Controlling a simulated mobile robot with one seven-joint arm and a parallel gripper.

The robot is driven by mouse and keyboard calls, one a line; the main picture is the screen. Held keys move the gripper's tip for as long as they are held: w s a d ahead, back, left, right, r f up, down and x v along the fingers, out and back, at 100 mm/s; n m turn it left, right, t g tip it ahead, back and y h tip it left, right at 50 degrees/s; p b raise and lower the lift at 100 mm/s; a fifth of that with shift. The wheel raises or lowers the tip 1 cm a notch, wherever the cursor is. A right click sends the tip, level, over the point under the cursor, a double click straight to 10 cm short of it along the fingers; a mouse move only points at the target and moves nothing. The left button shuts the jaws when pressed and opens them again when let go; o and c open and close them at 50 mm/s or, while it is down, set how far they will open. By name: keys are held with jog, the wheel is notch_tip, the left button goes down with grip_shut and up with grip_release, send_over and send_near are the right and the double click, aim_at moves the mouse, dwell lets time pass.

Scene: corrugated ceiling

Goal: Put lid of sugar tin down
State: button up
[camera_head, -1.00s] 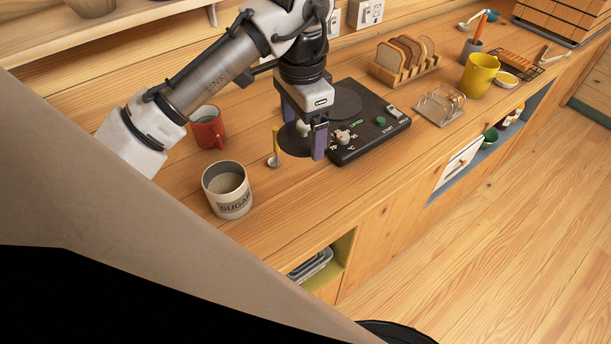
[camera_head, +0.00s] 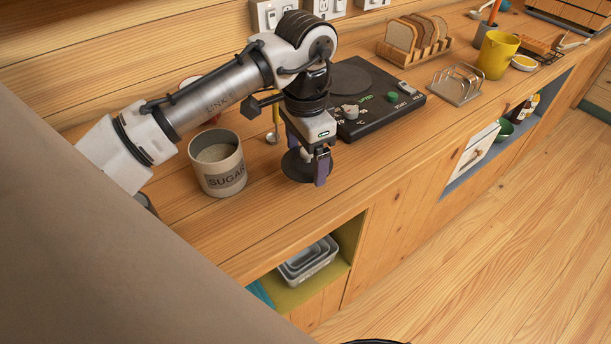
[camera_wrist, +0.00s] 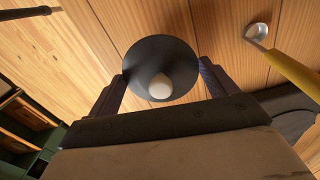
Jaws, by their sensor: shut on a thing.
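The lid of the sugar tin (camera_head: 294,171) is a dark grey disc with a pale knob. My gripper (camera_head: 308,156) is shut on it and points down at the counter between the sugar tin and the hotplate. The wrist view shows the lid (camera_wrist: 146,56) between the two fingers of my gripper (camera_wrist: 162,87), with its knob facing the camera. The lid is level and close to the counter; I cannot tell whether it touches. The open sugar tin (camera_head: 221,179), pale with SUGAR lettering, stands upright to the left.
A black hotplate (camera_head: 377,112) lies behind and right of my gripper. A yellow-handled spoon (camera_head: 273,128) is behind it, also in the wrist view (camera_wrist: 290,68).

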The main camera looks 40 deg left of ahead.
aim_at(305, 162)
jog(key=shift+f+b, duration=1.95)
jog(key=shift+f, duration=0.15)
jog(key=shift+f, duration=0.15)
jog(key=o, duration=0.8)
notch_tip(305, 162, up, 12)
jog(key=shift+r, duration=0.2)
